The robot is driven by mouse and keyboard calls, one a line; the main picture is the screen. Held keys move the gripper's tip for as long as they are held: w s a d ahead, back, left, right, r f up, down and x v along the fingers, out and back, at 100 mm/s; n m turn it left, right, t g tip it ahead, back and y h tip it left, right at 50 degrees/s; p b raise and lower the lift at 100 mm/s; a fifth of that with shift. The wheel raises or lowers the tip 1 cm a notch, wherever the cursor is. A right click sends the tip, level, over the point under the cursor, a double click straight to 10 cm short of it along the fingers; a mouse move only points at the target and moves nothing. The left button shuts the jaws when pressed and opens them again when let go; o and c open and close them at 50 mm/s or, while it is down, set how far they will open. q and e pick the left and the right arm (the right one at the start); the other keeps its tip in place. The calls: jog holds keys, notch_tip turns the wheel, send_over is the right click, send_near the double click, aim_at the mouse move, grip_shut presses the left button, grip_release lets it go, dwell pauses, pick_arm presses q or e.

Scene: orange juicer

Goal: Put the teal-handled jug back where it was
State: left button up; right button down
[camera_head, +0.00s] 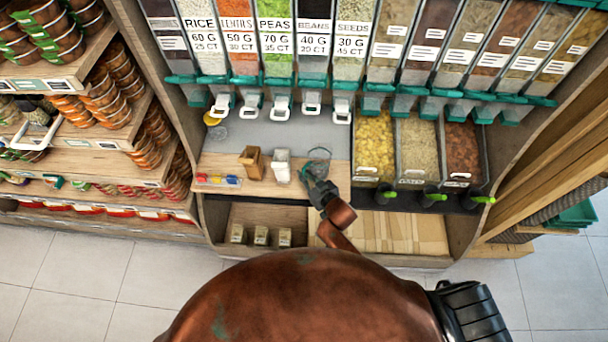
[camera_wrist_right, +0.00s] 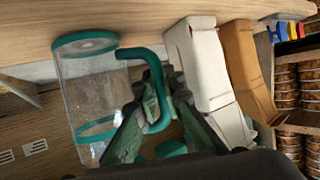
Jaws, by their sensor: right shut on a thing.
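The clear jug (camera_head: 319,155) with teal rims is at the front of the wooden counter in the head view, right of the white container. In the right wrist view the jug (camera_wrist_right: 92,88) shows at the left, with its teal handle (camera_wrist_right: 155,75) curving toward me. My right gripper (camera_head: 318,187) is at the jug's near side. In the wrist view the right gripper's fingers (camera_wrist_right: 160,120) are closed around the handle. The jug looks empty. I cannot tell whether its base touches the counter. My left gripper is not in view.
A white container (camera_head: 281,166) and a brown container (camera_head: 252,162) stand close left of the jug. A yellow-lidded jar (camera_head: 215,125) is at the back left. Dispensers (camera_head: 282,60) hang above. Bulk bins (camera_head: 375,145) stand to the right. Small coloured items (camera_head: 218,180) lie front left.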

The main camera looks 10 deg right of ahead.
jog(key=shift+f, duration=0.15)
jog(key=c, duration=2)
grip_release()
jog(key=shift+c, duration=0.2)
jog(key=shift+r, duration=0.2)
jog(key=p+v, duration=0.1)
jog(key=v, duration=1.1)
jog(key=shift+d, duration=0.1)
